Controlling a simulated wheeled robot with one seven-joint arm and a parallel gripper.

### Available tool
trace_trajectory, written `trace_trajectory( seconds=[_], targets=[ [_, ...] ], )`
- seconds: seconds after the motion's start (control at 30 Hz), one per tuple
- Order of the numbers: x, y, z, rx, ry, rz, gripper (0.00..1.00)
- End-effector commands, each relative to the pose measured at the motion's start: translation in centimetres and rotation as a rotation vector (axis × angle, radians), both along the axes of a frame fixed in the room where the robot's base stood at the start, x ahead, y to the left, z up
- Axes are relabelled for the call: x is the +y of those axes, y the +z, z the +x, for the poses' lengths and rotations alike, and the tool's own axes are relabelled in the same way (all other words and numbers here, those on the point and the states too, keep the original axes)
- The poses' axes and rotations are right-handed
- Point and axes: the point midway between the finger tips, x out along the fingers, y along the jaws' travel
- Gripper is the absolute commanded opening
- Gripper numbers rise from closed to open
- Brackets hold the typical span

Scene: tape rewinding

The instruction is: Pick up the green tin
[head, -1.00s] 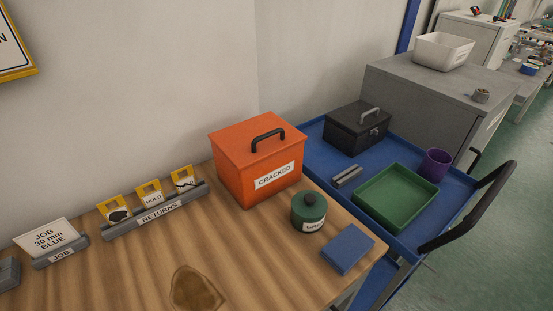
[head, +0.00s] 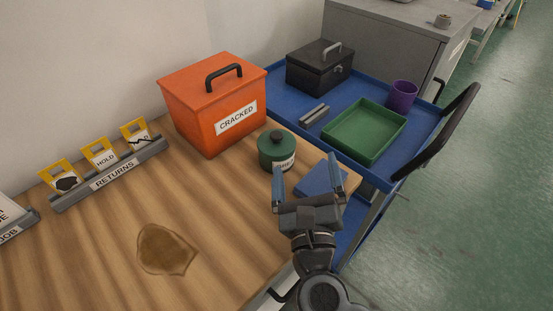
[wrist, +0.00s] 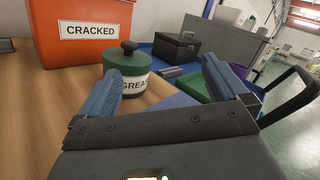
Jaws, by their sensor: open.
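The green tin (head: 277,151) is a round pot with a dark knobbed lid and a white label. It stands upright on the wooden table (head: 90,230), just right of the orange box. In the wrist view the tin (wrist: 127,68) shows ahead, its label reading "GREASE", partly hidden by the left finger. My gripper (head: 305,178) is open and empty. It is on the near side of the tin, with its left finger close to the tin in the picture. I cannot tell if they touch.
The orange "CRACKED" box (head: 216,103) stands beside the tin. A blue block (head: 319,180) lies at the table's right edge, partly behind my gripper. A blue cart (head: 281,85) holds a black box (head: 319,66), green tray (head: 366,130) and purple cup (head: 402,95). A brown stain (head: 166,249) marks the table.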

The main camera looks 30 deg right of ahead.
Motion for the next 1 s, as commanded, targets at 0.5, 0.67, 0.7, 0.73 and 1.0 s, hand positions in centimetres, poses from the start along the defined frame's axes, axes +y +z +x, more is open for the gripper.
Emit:
trace_trajectory(
  seconds=[0.5,0.67,0.7,0.73,1.0],
  targets=[
    [2.2,-1.8,6.9,-0.072,0.002,0.429,1.0],
    [1.5,-1.7,8.2,-0.072,0.002,0.428,1.0],
    [1.3,-1.6,8.7,-0.072,0.002,0.428,1.0],
    [1.1,-1.5,9.0,-0.073,0.002,0.428,1.0],
    [-0.4,-1.6,12.1,-0.072,0.003,0.426,1.0]
  ],
)
